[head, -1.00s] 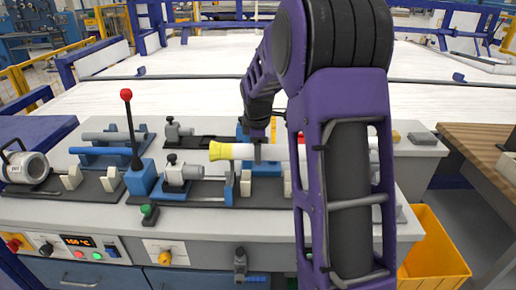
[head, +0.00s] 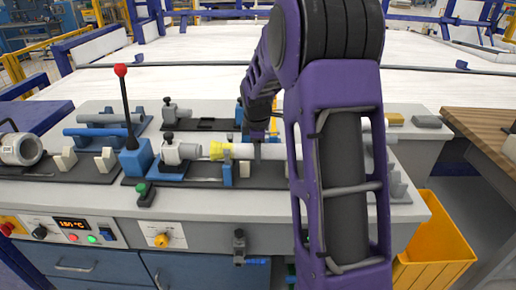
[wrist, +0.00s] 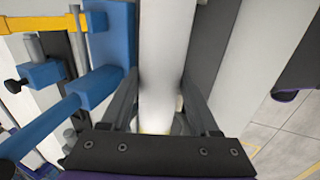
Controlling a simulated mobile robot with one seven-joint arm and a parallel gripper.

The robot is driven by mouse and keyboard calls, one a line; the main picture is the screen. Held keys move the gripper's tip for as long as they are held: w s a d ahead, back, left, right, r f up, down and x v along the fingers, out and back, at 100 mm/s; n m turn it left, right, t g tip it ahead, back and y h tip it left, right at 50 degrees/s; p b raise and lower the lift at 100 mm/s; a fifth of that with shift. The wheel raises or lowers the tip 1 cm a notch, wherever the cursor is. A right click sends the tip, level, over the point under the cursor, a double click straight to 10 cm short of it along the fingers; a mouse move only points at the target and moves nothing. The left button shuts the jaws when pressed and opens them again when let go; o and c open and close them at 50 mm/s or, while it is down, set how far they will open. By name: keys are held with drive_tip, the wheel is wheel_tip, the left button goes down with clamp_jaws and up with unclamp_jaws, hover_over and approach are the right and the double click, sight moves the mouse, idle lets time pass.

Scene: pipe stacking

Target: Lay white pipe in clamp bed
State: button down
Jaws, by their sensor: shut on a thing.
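The white pipe (head: 243,151) with a yellow left end (head: 219,150) lies level along the front clamp bed (head: 275,177), in line with the grey clamp block (head: 178,152) to its left. A blue upright (head: 227,168) stands in front of the yellow end. My gripper (head: 257,152) is shut on the pipe from above. My arm hides the pipe's middle. In the wrist view the pipe (wrist: 162,60) runs between the two fingers of my gripper (wrist: 160,105). I cannot tell whether the pipe rests on the bed.
A lever with a red knob (head: 120,70) rises left of the clamp block. A metal fitting (head: 20,149) sits at the far left of the bench. A blue bar (head: 100,132) lies behind. A yellow bin (head: 437,245) stands on the floor at right.

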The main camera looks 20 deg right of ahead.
drive_tip(key=shift+c, duration=0.2)
unclamp_jaws()
